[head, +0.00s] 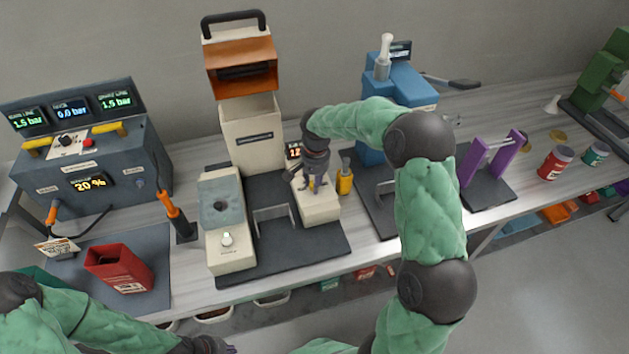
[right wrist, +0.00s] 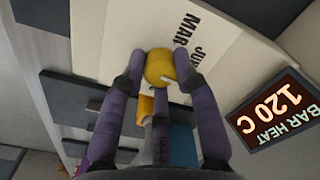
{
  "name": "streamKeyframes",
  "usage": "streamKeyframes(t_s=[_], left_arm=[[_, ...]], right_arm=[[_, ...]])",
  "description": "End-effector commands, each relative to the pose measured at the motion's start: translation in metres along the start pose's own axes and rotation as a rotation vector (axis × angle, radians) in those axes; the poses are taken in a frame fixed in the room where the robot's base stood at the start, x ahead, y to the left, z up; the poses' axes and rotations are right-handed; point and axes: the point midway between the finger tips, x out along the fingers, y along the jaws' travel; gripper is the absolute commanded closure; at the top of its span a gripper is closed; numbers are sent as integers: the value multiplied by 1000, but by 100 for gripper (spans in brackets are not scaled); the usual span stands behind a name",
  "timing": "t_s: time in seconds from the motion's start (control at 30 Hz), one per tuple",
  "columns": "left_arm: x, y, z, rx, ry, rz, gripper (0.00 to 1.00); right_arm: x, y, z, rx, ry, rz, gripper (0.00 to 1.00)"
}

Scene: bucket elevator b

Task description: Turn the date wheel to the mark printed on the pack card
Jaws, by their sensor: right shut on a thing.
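The date wheel is a yellow round knob (right wrist: 159,66) on a cream panel (right wrist: 115,40) in the right wrist view. Printed "MAR" and "JUN" show on the panel beside it; other marks are hidden. A short white line on the knob points to the lower right of that view. My right gripper (right wrist: 160,72) is shut around the knob; in the head view it (head: 314,187) covers the knob on the sealing machine's right block (head: 320,210). A small printed card (head: 57,248) stands at the far left, its text too small to read. My left gripper (head: 218,346) is partly cut off at the bottom edge.
The cream sealing machine (head: 255,140) has an orange-fronted raised head and a small display, "BAR HEAT 120 C" (right wrist: 272,108). A red bin (head: 119,268) and a grey-blue gauge unit (head: 90,165) stand left. A yellow container (head: 344,183) and blue press (head: 400,85) stand close right.

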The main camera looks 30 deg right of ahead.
Motion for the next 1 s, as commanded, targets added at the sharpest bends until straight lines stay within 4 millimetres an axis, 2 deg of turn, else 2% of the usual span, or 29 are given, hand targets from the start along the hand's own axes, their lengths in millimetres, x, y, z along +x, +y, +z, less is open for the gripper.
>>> streamKeyframes(t_s=[0.4, 1.0], left_arm=[[-1, 0, 0, 0, 0, 0, 100], [-1, 0, 0, 0, 0, 0, 100]], right_arm=[[2, -1, 2, 236, 2, 2, 100], [2, -1, 2, 288, 2, 2, 100]])
